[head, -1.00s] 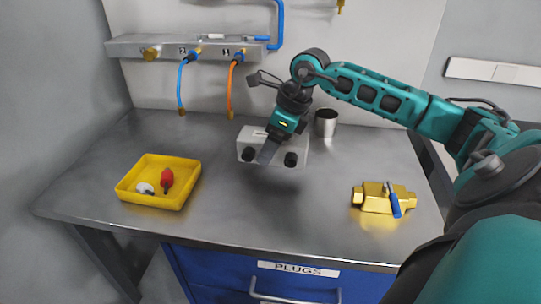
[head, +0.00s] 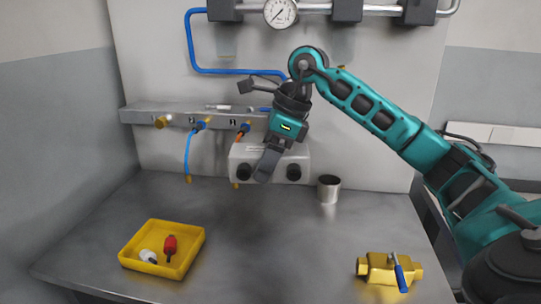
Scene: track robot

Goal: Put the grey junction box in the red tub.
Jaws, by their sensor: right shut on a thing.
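The grey junction box (head: 294,156) is a pale grey block with dark round openings on its front. My right gripper (head: 268,165) is shut on it from above and holds it in the air over the back middle of the bench. One dark finger crosses the front of the box and hides part of it. No red tub shows in the head view. My left gripper is not in view.
A yellow tray (head: 128,258) with a red and a white piece stands at the front left. A brass valve (head: 376,269) with a blue lever lies at right. A metal cup (head: 329,190) is behind right. A hose rail (head: 148,113) and gauge pipework (head: 315,8) are behind.

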